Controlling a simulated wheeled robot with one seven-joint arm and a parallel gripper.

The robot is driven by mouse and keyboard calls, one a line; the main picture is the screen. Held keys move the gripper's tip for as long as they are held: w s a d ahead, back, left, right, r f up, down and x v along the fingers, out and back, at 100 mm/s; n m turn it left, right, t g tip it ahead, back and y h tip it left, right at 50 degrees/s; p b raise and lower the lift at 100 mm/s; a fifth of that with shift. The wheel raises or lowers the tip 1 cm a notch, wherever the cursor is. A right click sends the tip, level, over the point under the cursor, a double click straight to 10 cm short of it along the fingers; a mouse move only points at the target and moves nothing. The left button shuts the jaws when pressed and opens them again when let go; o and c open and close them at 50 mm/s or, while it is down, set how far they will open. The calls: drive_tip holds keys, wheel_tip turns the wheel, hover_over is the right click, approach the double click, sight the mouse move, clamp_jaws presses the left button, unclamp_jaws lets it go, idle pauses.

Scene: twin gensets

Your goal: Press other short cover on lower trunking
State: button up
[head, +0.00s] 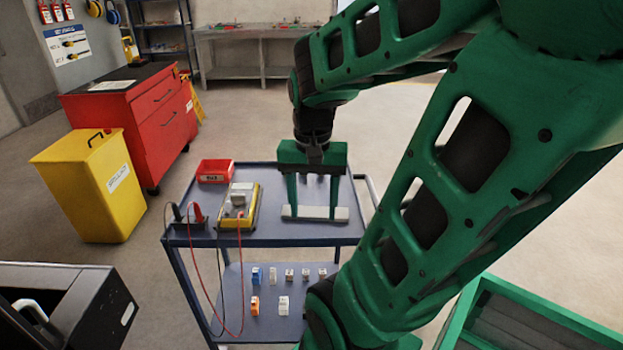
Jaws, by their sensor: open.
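My gripper (313,206) is green and points down over the top of a blue cart, its two fingers apart. A pale, flat strip (342,214), perhaps a short cover, is at the fingertips near the cart's front right. The fingers overlap it in the picture. I cannot tell whether they touch it or whether it lies flat on the cart. I cannot make out any trunking in this view.
The cart top (262,232) also holds a red bin (215,171) and a yellow meter (239,205) with leads hanging down. Several small parts stand on the lower shelf (240,325). A yellow bin (90,185) and red cabinet (130,110) stand left.

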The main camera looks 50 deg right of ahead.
drive_tip(key=w+d+f+m, duration=0.1)
drive_tip(key=w+d+m, duration=0.45)
drive_tip(key=m, duration=1.15)
hover_over(315, 212)
wheel_tip(315, 212, down, 4)
drive_tip(key=shift+d+f, duration=0.1)
drive_tip(key=shift+f, duration=4.6)
drive_tip(key=shift+c, duration=0.6)
clamp_jaws()
drive_tip(key=shift+r, duration=0.1)
drive_tip(key=shift+r, duration=0.15)
drive_tip(key=shift+r, duration=3.75)
